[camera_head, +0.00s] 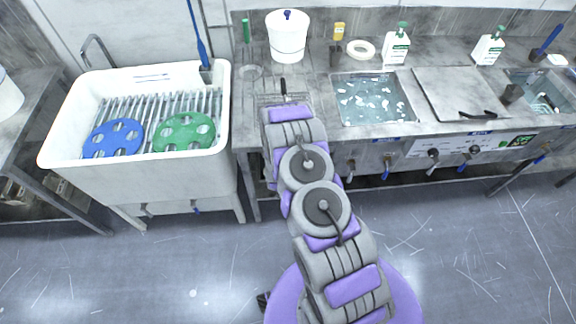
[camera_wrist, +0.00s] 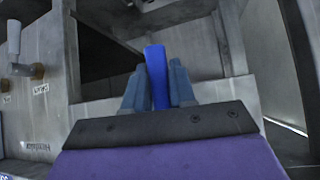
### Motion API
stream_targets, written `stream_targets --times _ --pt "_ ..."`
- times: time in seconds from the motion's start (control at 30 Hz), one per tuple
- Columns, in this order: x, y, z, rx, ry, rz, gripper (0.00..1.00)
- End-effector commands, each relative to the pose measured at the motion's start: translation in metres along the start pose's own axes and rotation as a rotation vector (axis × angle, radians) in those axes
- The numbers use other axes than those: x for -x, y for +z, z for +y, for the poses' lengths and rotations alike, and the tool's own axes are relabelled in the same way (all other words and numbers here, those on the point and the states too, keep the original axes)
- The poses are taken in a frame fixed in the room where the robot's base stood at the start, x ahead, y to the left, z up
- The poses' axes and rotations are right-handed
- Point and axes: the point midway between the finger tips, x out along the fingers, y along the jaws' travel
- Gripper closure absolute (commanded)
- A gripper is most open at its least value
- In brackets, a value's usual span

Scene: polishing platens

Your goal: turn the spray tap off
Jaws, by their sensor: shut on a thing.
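My gripper (camera_wrist: 157,88) is shut on a blue lever handle (camera_wrist: 156,66) in the wrist view. One grey-blue finger stands on each side of the lever. The lever points up in the picture; its base is hidden behind the gripper, and I cannot read a label for it. In the head view my arm reaches to the bench front and hides the gripper and this lever. Other blue-handled taps (camera_head: 387,168) sit along the bench front to the right of the arm.
A pale lever on a brass fitting (camera_wrist: 16,56) is at the left in the wrist view. The head view shows a white sink (camera_head: 60,135) with blue (camera_head: 100,142) and green (camera_head: 172,139) discs, a white bucket (camera_head: 287,42) and a water basin (camera_head: 340,118). The floor in front is clear.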

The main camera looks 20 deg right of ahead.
Motion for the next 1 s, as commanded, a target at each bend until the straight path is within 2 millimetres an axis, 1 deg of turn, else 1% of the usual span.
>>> stream_targets --times 0.03,0.23,0.27,0.43,0.67,0.77,0.87,1.0 --pt "0.000 0.004 0.000 0.003 0.000 -0.008 1.00" --pt "0.000 0.004 0.000 0.004 0.000 -0.008 1.00" --pt "0.000 0.004 0.000 0.004 0.000 -0.008 0.72" --pt "0.001 0.003 0.000 0.003 0.000 -0.004 0.56" --pt "0.002 0.002 0.000 0.002 -0.001 -0.001 0.55" --pt "0.005 0.001 0.000 0.002 -0.001 -0.001 0.55" --pt "0.014 0.000 -0.001 0.002 -0.001 0.001 0.55" --pt "0.036 0.001 0.000 0.002 -0.001 -0.002 0.55"
